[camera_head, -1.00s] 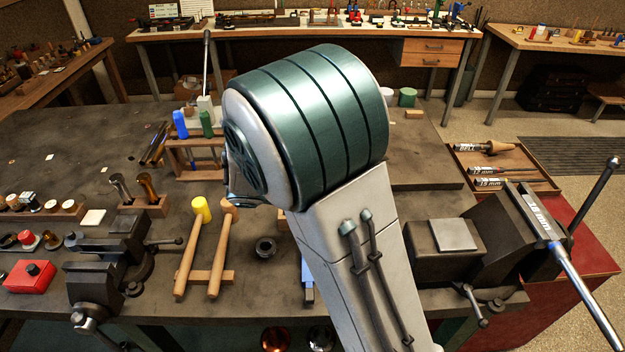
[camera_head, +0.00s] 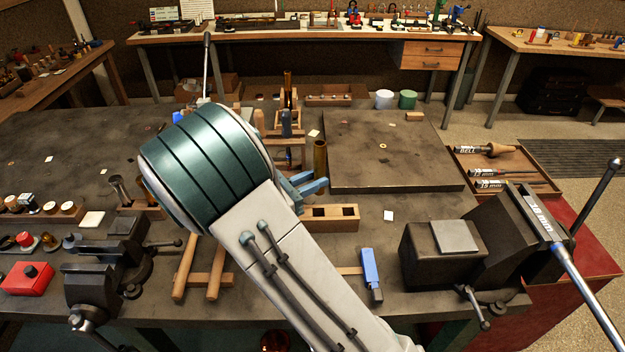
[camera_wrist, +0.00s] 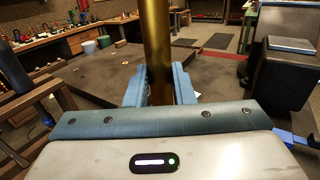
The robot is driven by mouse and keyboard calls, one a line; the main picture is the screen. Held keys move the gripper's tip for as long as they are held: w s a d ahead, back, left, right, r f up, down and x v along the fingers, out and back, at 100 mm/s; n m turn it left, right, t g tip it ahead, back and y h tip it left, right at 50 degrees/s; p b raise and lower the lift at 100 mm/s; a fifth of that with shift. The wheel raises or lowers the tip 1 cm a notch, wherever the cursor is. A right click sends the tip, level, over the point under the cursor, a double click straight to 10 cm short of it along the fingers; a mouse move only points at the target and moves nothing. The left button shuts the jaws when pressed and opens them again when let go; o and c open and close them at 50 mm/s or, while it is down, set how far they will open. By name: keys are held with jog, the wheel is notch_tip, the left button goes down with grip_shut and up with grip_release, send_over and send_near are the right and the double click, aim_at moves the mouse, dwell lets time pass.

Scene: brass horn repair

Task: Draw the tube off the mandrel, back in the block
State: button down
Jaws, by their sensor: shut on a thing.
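My gripper (camera_head: 308,184) is shut on a brass tube (camera_head: 320,158), above the bench middle. In the wrist view the tube (camera_wrist: 156,40) stands roughly upright between the blue fingers (camera_wrist: 158,88). Its lower end is not clearly visible. A wooden block (camera_head: 347,225) with square openings sits just below and right of the gripper; I cannot tell whether the tube touches it. The steel mandrel (camera_head: 585,290), marked 18 mm, slants out of the right vice (camera_head: 505,240) with no tube seen on it. Another wooden block (camera_head: 130,210) at left holds a tube and is partly hidden by my arm.
A raised dark plate (camera_head: 385,165) lies behind the gripper. A wooden rack (camera_head: 290,150) stands behind my arm. A blue-handled tool (camera_head: 370,270) lies in front. A tray (camera_head: 500,160) with labelled mandrels is at right, and a smaller vice (camera_head: 105,265) is at left.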

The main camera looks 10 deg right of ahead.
jog(key=shift+r, duration=0.1)
jog(key=shift+f+b, duration=1.55)
jog(key=shift+f, duration=1.4)
jog(key=shift+p, duration=0.65)
jog(key=shift+f+b, duration=0.35)
jog(key=shift+f, duration=0.3)
jog(key=shift+r+p, duration=0.35)
jog(key=shift+p, duration=0.05)
jog(key=shift+p, duration=0.55)
dwell(1.0)
jog(key=shift+f, duration=0.35)
jog(key=shift+r+p, duration=0.3)
jog(key=shift+r, duration=0.05)
dwell(1.0)
